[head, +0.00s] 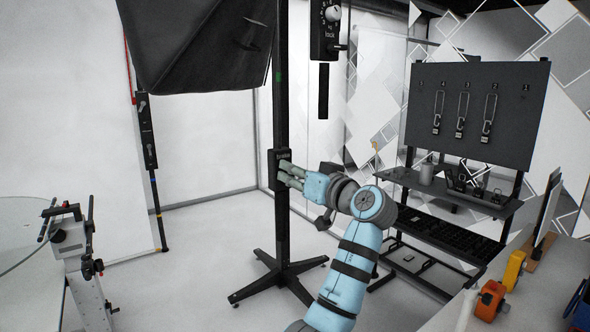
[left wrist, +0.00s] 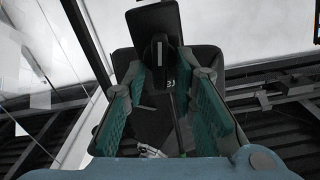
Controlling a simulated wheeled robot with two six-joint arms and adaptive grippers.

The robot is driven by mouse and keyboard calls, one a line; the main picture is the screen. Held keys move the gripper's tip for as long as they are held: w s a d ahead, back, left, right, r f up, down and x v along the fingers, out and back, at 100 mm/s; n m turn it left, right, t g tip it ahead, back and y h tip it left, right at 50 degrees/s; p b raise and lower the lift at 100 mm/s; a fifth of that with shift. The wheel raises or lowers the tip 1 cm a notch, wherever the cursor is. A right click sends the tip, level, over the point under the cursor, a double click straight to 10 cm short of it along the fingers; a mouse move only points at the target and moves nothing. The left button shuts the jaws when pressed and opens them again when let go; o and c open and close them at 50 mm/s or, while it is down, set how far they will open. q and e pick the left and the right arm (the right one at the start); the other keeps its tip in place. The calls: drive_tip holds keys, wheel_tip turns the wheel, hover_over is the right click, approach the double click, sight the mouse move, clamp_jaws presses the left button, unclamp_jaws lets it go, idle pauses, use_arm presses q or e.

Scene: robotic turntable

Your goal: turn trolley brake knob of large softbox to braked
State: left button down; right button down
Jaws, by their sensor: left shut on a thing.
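The large softbox (head: 200,45) hangs at the upper left of the head view on a black upright stand (head: 282,110) with a cross-shaped wheeled base (head: 282,272). A small black brake box (head: 279,155) is fixed to the stand's post at mid height. My left gripper (head: 284,172) reaches this box from the right. In the left wrist view its green-padded fingers (left wrist: 165,80) are closed on the dark brake knob (left wrist: 158,50), which carries a pale mark line. The knob is mostly hidden by the fingers in the head view. My right gripper is not seen.
Another control box (head: 325,25) hangs to the right of the post. A second stand (head: 150,150) is on the left. A tool board (head: 475,110) and shelves stand at the right. The floor around the wheeled base is mostly clear.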

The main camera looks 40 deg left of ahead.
use_arm(q)
drive_tip(key=shift+w+d+f+m+p, duration=0.15)
drive_tip(key=shift+m+p, duration=1.05)
drive_tip(key=shift+m, duration=1.4)
drive_tip(key=shift+w+a+f+m+p, duration=0.2)
drive_tip(key=shift+m+p, duration=1)
drive_tip(key=shift+m, duration=1.4)
drive_tip(key=shift+w+d+f+m+p, duration=0.1)
drive_tip(key=shift+d+f+m+p, duration=0.15)
drive_tip(key=shift+m+p, duration=1.65)
drive_tip(key=shift+m+b, duration=0.7)
drive_tip(key=shift+m, duration=0.2)
drive_tip(key=c, duration=1.7)
unclamp_jaws()
drive_tip(key=shift+o, duration=0.2)
